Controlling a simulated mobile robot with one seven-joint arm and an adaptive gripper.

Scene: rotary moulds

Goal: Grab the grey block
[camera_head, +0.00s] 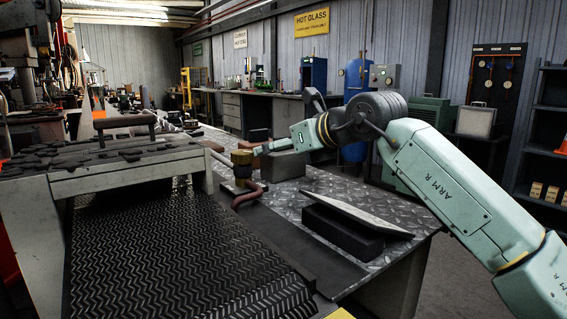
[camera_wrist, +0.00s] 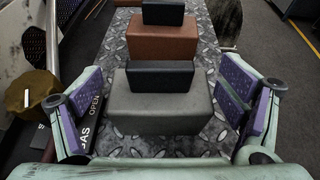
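The grey block (camera_wrist: 160,117) is in the middle of the wrist view, on a diamond-plate metal top, with a smaller black block (camera_wrist: 160,77) on or against its far upper side. My gripper (camera_wrist: 162,98) is open, one purple-padded finger to the left and one to the right of the grey block. Gaps show between the pads and the block's sides, and nothing is held. In the head view a grey block (camera_head: 284,166) shows on the table beneath my arm's end. My fingertips are small and unclear there.
An orange-brown block (camera_wrist: 162,43) with a black block on it stands beyond the grey one. A brass valve (camera_head: 243,164) with a pipe is close on the left. A dark block with a tilted plate (camera_head: 355,212) lies nearer on the table (camera_head: 300,185). A ridged conveyor (camera_head: 170,250) runs alongside.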

